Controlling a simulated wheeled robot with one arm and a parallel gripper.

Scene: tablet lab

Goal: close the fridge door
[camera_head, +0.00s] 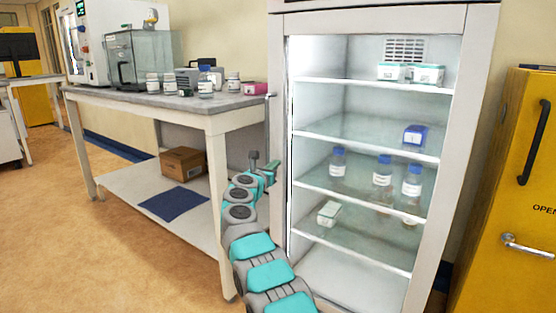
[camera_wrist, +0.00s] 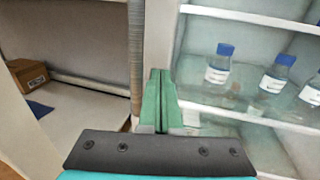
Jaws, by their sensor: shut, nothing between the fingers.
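The fridge (camera_head: 478,70) is a tall white cabinet on the right of the head view. Its lit shelves show across the front, and I cannot tell whether a glass pane covers them. I see no door leaf standing out from the cabinet, and how far the door stands open is unclear. My gripper (camera_head: 263,166) is beside the fridge's left edge, between it and the bench. In the wrist view the green fingers (camera_wrist: 160,100) are together and empty, in front of a pale upright (camera_wrist: 158,35) at the fridge's left side. Contact cannot be told.
A bench (camera_head: 215,112) with jars stands left of the fridge. Its lower shelf holds a cardboard box (camera_head: 183,163) and a blue mat (camera_head: 174,204). Blue-capped bottles (camera_head: 382,172) stand inside the fridge. A yellow cabinet (camera_head: 515,160) stands at the right.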

